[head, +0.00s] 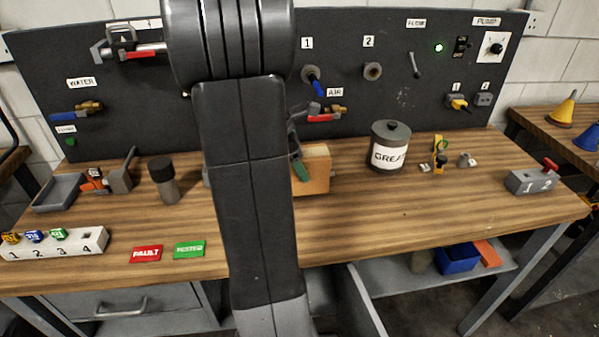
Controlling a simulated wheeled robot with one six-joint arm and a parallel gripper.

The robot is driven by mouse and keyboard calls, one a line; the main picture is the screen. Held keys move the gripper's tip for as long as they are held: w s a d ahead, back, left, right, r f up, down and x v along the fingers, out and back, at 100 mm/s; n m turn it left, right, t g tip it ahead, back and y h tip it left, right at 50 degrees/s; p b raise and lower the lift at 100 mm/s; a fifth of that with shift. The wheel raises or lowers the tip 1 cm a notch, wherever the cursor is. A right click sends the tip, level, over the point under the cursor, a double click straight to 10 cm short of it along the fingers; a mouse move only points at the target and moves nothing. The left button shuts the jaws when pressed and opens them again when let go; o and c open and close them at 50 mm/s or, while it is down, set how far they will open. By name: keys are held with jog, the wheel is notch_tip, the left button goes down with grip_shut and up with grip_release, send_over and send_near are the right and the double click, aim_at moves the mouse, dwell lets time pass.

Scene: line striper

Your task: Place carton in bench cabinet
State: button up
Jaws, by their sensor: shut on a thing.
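The carton (315,172) is a small tan-orange box at the middle of the bench, partly hidden behind my arm. My gripper (301,165) is mostly hidden by the arm; a green-tipped finger shows against the carton's left side. The gripper is shut on the carton. I cannot tell whether the carton touches the bench top or is just above it. Under the bench is a grey cabinet (150,302) with a handled front at the left. A grey panel (366,302), which looks like an open door, stands out below the bench's front edge; the inside is hidden.
The wooden bench (420,215) is clear at front right. A grease can (390,148) stands right of the carton, a dark-capped cylinder (163,180) left. FAULT (146,254) and green (189,250) cards lie front left. A blue bin (457,259) sits on the lower shelf.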

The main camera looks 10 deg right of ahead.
jog(key=shift+f, duration=1.4)
jog(key=shift+f, duration=0.1)
jog(key=o, duration=1.3)
jog(key=shift+f, duration=0.1)
jog(key=shift+c, duration=0.2)
